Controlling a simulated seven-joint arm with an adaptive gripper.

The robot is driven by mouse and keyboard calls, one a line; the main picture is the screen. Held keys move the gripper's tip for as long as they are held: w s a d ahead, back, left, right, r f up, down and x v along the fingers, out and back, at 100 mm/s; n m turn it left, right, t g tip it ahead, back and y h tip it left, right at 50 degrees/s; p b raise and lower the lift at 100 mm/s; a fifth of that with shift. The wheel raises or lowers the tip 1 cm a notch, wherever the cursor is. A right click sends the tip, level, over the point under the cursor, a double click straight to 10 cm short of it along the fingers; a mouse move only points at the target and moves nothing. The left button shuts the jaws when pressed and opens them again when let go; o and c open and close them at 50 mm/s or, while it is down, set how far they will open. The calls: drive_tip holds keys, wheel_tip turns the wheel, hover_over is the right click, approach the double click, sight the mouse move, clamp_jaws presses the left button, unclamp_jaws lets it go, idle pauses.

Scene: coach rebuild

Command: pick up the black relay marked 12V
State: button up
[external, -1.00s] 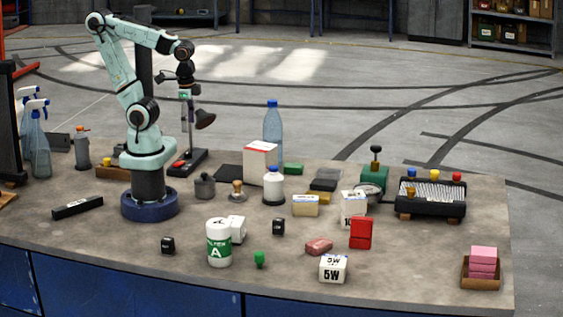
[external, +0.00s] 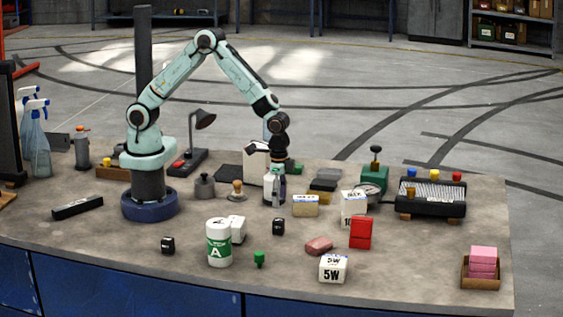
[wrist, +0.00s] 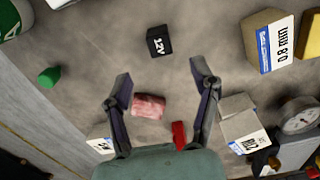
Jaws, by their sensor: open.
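The black relay (wrist: 159,41) marked 12V lies on the bench in the wrist view, beyond my open fingers and near the top centre. In the external view it matches the small black cube (external: 278,226) in front of the tan labelled box. My gripper (wrist: 162,78) is open and empty, with both fingers spread and pointing down towards the bench. In the external view my gripper (external: 275,198) hangs in front of the white bottle, above and behind the relay. Nothing hides the relay in the wrist view.
Another black cube (external: 168,245) stands left of the white jar (external: 219,242). A tan box (wrist: 270,42), a pink block (wrist: 148,106), a green piece (wrist: 48,77) and a red block (wrist: 179,135) surround the relay. Bare bench separates them from it.

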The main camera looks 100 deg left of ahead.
sight(278, 220)
wheel_tip(278, 220, down, 7)
drive_tip(key=shift+s+f, duration=0.1)
drive_tip(key=shift+s, duration=0.05)
clamp_jaws()
